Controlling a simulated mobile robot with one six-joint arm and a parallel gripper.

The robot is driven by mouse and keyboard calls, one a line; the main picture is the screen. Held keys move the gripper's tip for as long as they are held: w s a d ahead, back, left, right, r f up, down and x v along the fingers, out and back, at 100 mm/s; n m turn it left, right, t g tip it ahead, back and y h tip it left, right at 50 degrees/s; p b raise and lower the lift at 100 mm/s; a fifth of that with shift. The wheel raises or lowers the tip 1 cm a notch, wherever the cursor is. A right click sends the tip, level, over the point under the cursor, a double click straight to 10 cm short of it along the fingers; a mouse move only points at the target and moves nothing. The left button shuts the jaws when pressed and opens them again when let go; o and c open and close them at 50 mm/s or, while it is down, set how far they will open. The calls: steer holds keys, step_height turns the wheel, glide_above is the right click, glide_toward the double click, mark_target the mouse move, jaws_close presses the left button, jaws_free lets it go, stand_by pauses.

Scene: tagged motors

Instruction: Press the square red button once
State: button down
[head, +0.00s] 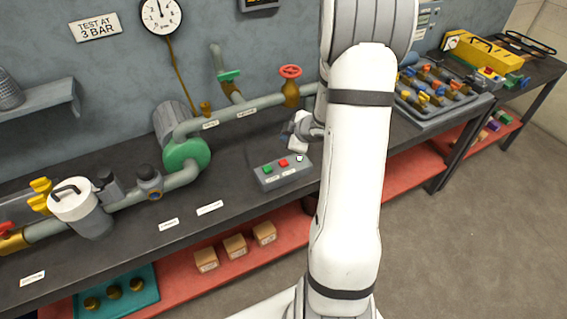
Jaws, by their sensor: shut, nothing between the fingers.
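A grey control box (281,178) lies on the dark bench top at the middle of the head view. On its top are a green button (268,169), a square red button (283,163) in the middle, and a small pale and green part (299,158) at the right end. Two small white labels are on its front. My gripper (294,145) is small in the view, just above and behind the box's right half. It is shut and empty. It appears apart from the red button; the exact gap cannot be told.
Pipework with a green pump (187,153) and a red handwheel valve (291,72) stands behind and left of the box. A grey tray (443,116) of small parts is at the right. Bare bench lies left of the box. Small cartons (235,246) sit on the red shelf below.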

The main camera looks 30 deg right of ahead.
mark_target(286, 164)
step_height(286, 164, down, 8)
steer(key=b, duration=0.7)
steer(key=shift+f, duration=0.1)
steer(key=shift+f, duration=0.1)
stand_by(1.5)
steer(key=shift+f+b, duration=0.3)
steer(key=shift+f+b, duration=0.4)
steer(key=shift+f, duration=0.05)
stand_by(0.6)
steer(key=shift+r, duration=0.1)
steer(key=shift+r+p, duration=0.8)
steer(key=shift+p, duration=0.2)
